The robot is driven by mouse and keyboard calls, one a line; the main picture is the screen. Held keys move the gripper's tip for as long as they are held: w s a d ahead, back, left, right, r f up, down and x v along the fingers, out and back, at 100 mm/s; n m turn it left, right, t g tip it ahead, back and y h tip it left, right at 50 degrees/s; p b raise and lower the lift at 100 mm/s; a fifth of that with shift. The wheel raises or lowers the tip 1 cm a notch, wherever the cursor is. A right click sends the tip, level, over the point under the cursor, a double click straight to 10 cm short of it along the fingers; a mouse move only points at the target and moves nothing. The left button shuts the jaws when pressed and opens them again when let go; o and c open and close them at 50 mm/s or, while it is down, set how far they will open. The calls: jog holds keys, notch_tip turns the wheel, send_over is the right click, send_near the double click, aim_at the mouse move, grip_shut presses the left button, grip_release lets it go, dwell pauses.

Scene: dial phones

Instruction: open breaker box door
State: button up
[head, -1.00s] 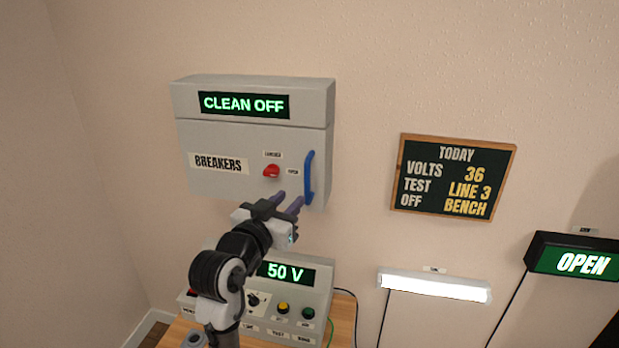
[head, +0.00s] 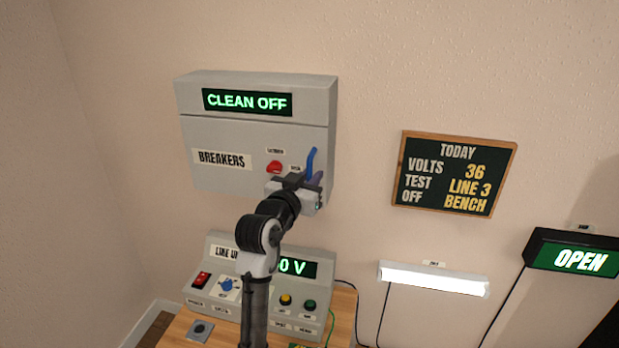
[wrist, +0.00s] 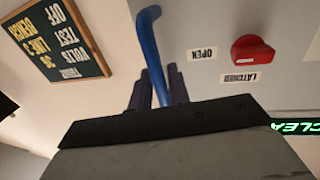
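The grey breaker box (head: 215,178) hangs on the wall, its door closed, with a "BREAKERS" label and a green "CLEAN OFF" display above. A red latch knob (head: 275,166) sits on the door; in the wrist view the knob (wrist: 252,54) lies between the "OPEN" and "LATCHED" labels. The blue handle (head: 311,160) is at the door's right edge. My gripper (head: 314,180) is at the handle's lower part. In the wrist view the handle (wrist: 150,50) runs down between the two dark fingers (wrist: 154,88), which stand close on both sides. Whether they press on it is hard to tell.
Below is a grey console (head: 215,285) with knobs, buttons and a voltage display, on a wooden bench (head: 343,305). To the right are a chalkboard (head: 455,173), a lit lamp bar (head: 433,279) and an OPEN sign (head: 575,255). The wall between box and chalkboard is clear.

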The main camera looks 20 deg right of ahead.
grip_shut()
jog(key=shift+a, duration=0.1)
